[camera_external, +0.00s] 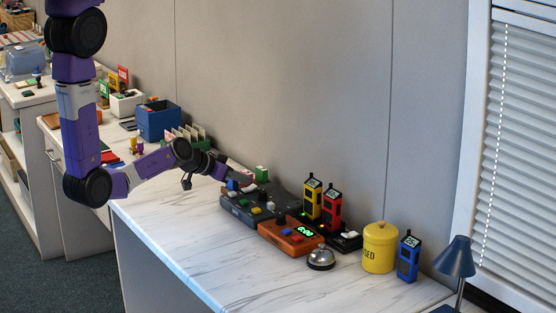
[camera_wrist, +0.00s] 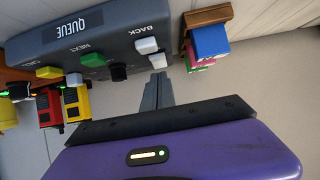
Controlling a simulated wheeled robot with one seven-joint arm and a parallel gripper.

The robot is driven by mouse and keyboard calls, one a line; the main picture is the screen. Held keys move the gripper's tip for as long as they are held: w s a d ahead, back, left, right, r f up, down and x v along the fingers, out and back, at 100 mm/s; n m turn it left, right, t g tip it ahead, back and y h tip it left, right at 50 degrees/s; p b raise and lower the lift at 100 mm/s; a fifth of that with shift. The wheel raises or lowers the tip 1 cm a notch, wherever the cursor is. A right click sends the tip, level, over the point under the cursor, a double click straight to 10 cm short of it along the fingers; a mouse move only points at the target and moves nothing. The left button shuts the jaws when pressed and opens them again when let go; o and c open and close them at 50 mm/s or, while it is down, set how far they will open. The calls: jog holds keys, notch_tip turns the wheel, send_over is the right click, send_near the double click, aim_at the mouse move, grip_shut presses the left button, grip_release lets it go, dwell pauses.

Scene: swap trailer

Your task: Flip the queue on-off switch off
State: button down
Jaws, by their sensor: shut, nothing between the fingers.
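The dark grey queue console (camera_wrist: 110,32) fills the upper left of the wrist view, upside down, with a QUEUE display (camera_wrist: 73,27). It bears a white BACK button (camera_wrist: 146,46), a green NEXT button (camera_wrist: 93,60) and a yellow CALL button (camera_wrist: 49,72). Along its far edge in that view are a small white piece (camera_wrist: 158,61) and a black knob (camera_wrist: 118,72); which part is the on-off switch I cannot tell. My gripper (camera_wrist: 159,76) is shut and empty, its tips close to the white piece; contact is unclear. In the external view my gripper is at the consoles' left end.
An orange console (camera_external: 290,237), a bell (camera_external: 320,258), yellow (camera_external: 312,198) and red (camera_external: 333,208) handsets, a yellow canister (camera_external: 380,248) and a blue handset (camera_external: 408,258) stand to the right. A blue block (camera_wrist: 210,41) lies beside the console. The counter's front (camera_external: 185,245) is clear.

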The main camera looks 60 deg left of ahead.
notch_tip(320, 180, up, 4)
jog(key=p, duration=0.3)
jog(key=shift+w+f, duration=0.1)
jog(key=shift+w, duration=0.05)
jog(key=shift+s+r, duration=0.2)
jog(key=shift+r, duration=0.15)
jog(key=s+r+b, duration=0.2)
jog(key=s, duration=0.7)
jog(key=shift+r, duration=0.3)
